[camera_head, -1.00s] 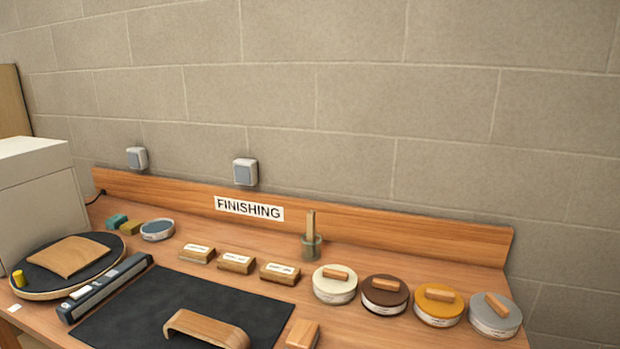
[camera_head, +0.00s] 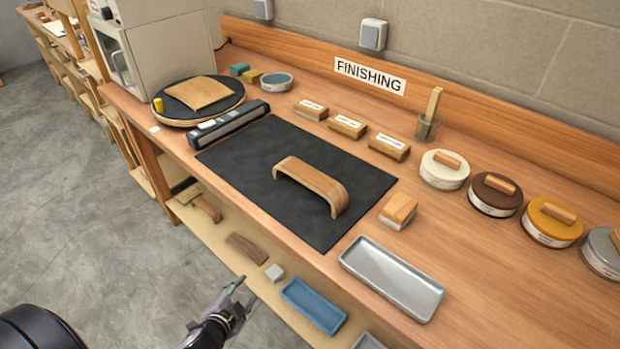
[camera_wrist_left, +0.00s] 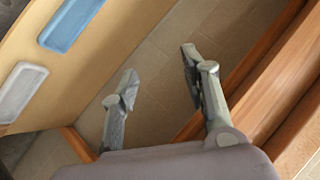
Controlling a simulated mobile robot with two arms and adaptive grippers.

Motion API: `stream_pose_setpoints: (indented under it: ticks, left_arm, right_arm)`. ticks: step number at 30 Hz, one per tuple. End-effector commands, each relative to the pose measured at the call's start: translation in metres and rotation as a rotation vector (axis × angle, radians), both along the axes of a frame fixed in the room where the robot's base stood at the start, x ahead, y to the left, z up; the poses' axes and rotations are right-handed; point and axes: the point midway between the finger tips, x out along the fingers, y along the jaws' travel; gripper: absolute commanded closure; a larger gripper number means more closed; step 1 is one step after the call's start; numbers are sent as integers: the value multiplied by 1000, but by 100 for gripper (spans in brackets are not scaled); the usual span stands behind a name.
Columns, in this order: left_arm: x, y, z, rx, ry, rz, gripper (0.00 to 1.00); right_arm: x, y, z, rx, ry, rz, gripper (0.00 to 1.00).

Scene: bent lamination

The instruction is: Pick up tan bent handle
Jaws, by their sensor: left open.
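The tan bent handle (camera_head: 310,184) is a curved wooden strip standing like a low arch on the black mat (camera_head: 235,177), on the workbench. My left gripper (camera_head: 240,296) is at the bottom of the head view, lower left of the handle and clear of the bench's front edge. In the left wrist view its two fingers (camera_wrist_left: 158,72) are spread apart with nothing between them. The handle does not show in the left wrist view. My right gripper is in neither view.
A metal tray (camera_head: 392,278) and a wooden block (camera_head: 398,210) lie right of the mat. A dark bar tool (camera_head: 229,124) and a round turntable (camera_head: 180,118) are to its left. Several tins stand at right. The lower shelf holds a blue tray (camera_head: 313,306). Floor is clear at left.

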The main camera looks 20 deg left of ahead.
Motion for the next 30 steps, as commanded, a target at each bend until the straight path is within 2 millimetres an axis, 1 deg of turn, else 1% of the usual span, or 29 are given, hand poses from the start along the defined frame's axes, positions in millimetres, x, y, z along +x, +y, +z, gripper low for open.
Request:
stream_pose_setpoints:
  ticks: [1, 2, 3, 5, 6, 8, 9, 11, 12, 13, 15, 18, 24, 27, 30]
  left_arm:
    - [13, 1, 38, 44, -73, -28, 58]
    - [20, 2, 59, 69, -113, -42, 58]
    - [27, 1, 87, 102, -165, -61, 58]
    - [34, -1, 126, 147, -233, -85, 58]
    - [37, -3, 149, 175, -276, -97, 58]
    - [40, -6, 181, 210, -331, -115, 58]
    - [41, -8, 200, 232, -365, -126, 58]
    - [41, -12, 228, 264, -416, -141, 58]
    - [41, -16, 249, 301, -463, -172, 58]
    - [42, -21, 261, 340, -499, -213, 58]
    - [43, -29, 270, 403, -544, -299, 58]
    - [43, -44, 274, 483, -595, -432, 58]
    - [34, -69, 270, 615, -653, -685, 58]
    - [31, -76, 266, 645, -662, -752, 58]
    - [34, -80, 267, 653, -667, -776, 58]
  right_arm:
    - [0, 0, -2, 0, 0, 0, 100]
    - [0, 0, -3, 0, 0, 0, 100]
    - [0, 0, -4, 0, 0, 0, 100]
    - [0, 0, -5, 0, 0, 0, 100]
    - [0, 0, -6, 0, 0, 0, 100]
    - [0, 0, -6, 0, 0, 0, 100]
    - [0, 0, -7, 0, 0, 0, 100]
    - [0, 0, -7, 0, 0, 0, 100]
    - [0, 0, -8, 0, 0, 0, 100]
    - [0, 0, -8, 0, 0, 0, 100]
    - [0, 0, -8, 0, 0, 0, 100]
    - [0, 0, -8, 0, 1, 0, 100]
    - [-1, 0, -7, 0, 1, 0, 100]
    - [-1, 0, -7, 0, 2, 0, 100]
    - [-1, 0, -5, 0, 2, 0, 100]
